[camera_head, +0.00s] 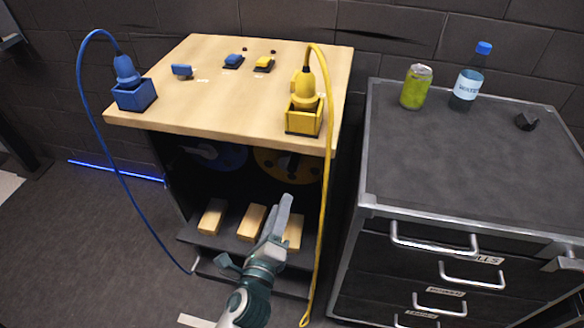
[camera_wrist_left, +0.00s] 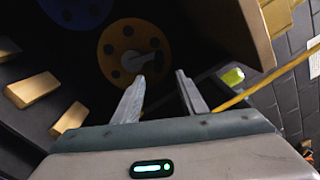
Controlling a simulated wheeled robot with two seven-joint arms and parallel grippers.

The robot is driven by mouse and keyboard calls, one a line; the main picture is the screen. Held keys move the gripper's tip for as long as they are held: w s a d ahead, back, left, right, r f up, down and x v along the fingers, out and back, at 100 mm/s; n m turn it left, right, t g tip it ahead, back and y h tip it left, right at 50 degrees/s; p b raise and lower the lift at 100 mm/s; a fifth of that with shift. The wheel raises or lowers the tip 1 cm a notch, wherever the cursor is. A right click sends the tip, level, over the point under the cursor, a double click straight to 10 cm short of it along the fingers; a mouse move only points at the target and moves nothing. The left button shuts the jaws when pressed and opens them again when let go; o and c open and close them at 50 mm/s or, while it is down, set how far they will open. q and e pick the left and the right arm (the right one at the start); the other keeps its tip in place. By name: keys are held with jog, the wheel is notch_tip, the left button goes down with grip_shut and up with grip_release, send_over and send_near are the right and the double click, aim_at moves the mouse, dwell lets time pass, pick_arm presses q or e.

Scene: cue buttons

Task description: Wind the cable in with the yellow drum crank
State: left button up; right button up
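The yellow drum (camera_head: 287,165) is under the worktop, at the right of the dark bay. In the left wrist view, the yellow drum (camera_wrist_left: 116,39) is a disc with round holes, and its grey crank (camera_wrist_left: 146,60) points right. The yellow cable (camera_head: 324,180) runs from a yellow plug (camera_head: 304,88) in a yellow box, over the worktop's front edge, down to the floor. My left gripper (camera_head: 276,214) is in front of the bay, below the drum. In the wrist view its fingers (camera_wrist_left: 161,80) are apart and empty, short of the crank. My right gripper is not in view.
Wooden blocks (camera_head: 250,222) lie on the lower shelf. A blue drum (camera_head: 222,156) is left of the yellow one. A blue cable (camera_head: 90,107) loops from a blue box (camera_head: 134,96). Blue and yellow buttons (camera_head: 264,64) are on the worktop (camera_head: 235,105). A drawer cabinet (camera_head: 455,180) stands right.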

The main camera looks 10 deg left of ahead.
aim_at(294, 160)
pick_arm(q)
jog(key=m+b, duration=0.1)
jog(key=m, duration=0.8)
jog(key=shift+w+a+r+m, duration=0.1)
jog(key=shift+m, duration=0.2)
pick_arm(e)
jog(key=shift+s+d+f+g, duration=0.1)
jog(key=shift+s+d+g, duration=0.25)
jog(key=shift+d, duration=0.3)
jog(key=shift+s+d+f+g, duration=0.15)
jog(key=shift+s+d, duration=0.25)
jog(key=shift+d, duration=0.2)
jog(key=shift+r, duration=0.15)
pick_arm(q)
jog(key=w, duration=1.7)
jog(key=shift+w+d, duration=0.2)
jog(key=shift+d, duration=0.1)
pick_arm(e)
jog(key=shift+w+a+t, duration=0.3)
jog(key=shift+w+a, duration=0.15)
pick_arm(q)
grip_shut()
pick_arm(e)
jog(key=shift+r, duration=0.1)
